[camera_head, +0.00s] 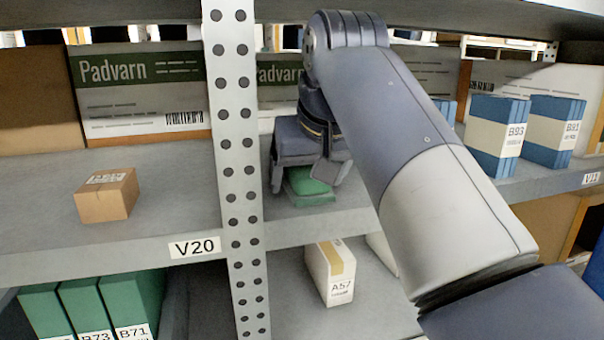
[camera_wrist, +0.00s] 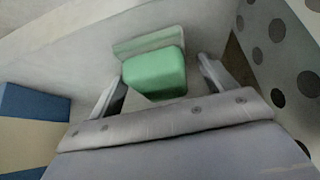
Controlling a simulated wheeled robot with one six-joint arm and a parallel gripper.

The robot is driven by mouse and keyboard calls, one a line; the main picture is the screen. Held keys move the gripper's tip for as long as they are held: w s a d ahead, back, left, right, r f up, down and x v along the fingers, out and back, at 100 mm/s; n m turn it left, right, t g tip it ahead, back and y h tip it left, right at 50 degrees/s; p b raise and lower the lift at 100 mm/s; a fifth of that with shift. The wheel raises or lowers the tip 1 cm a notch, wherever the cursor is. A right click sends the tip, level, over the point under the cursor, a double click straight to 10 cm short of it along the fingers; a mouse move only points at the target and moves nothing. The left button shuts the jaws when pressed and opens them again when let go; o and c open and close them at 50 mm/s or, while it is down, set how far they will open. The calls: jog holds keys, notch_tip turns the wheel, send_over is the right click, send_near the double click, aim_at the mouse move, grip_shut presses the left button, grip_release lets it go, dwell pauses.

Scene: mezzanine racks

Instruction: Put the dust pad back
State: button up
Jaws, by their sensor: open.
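The green dust pad (camera_head: 308,188) lies on the grey shelf behind the perforated post. It also shows in the wrist view (camera_wrist: 155,75), with a paler green edge along its far side. My gripper (camera_head: 307,188) is open, reaching down over the pad. In the wrist view its two fingers (camera_wrist: 160,90) stand on either side of the pad, with a visible gap at each side. My gripper and arm hide part of the pad in the head view.
The perforated post (camera_head: 236,150) stands close left of my gripper. A small carton (camera_head: 106,196) sits left of it, above label V20. Padvarn boxes (camera_head: 135,95) line the back. Blue boxes (camera_head: 497,135) stand to the right. A white A57 box (camera_head: 328,275) is on the shelf below.

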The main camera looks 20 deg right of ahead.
jog(key=v, duration=1.2)
jog(key=shift+r, duration=0.1)
